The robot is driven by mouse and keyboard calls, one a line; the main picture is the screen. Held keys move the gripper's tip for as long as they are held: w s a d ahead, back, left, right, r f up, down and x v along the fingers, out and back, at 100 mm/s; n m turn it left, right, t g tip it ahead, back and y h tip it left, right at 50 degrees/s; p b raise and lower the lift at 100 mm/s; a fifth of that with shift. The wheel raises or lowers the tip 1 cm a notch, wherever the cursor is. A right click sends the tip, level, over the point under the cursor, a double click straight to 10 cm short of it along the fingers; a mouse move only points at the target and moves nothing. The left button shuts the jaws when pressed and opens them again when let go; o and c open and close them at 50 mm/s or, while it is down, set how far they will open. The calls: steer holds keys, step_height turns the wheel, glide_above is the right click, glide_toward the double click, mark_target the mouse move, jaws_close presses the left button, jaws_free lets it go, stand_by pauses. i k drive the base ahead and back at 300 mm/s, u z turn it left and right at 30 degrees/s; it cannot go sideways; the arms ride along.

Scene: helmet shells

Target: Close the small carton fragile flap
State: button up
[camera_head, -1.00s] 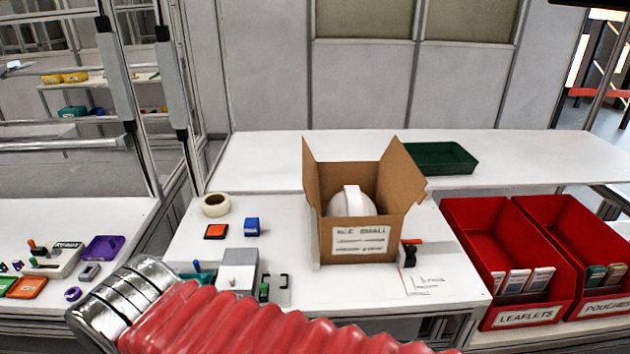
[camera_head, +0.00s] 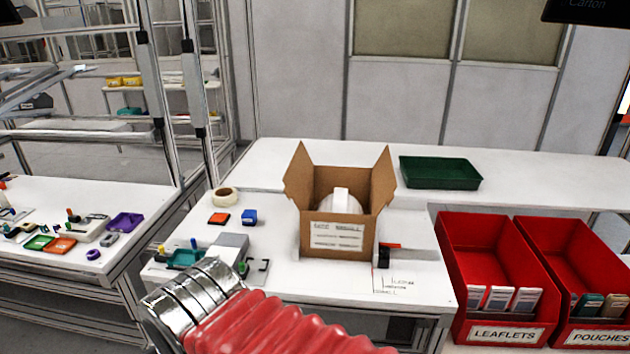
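A small brown carton (camera_head: 314,236) stands on the white table with its printed label (camera_head: 337,235) on the front face. A white helmet shell (camera_head: 341,201) sits inside it. A left flap (camera_head: 298,168) and a right flap (camera_head: 383,178) stand up and lean outward, and a panel (camera_head: 342,181) stands at the back. I cannot tell which flap is the fragile one. A red ribbed sleeve and a metal collar of my arm show at the bottom, in front of and below the carton. My gripper itself is not in view.
A green tray (camera_head: 440,184) lies behind the carton to the right. Red leaflets (camera_head: 501,332) and pouches (camera_head: 599,337) bins stand at the right. A tape roll (camera_head: 225,196), an orange pad (camera_head: 219,218), a blue block (camera_head: 249,217) and a grey box (camera_head: 229,246) lie left of the carton.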

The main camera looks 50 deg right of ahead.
mark_target(297, 178)
steer(key=k, duration=0.15)
steer(key=z, duration=1.5)
steer(key=i, duration=1)
steer(key=z, duration=0.65)
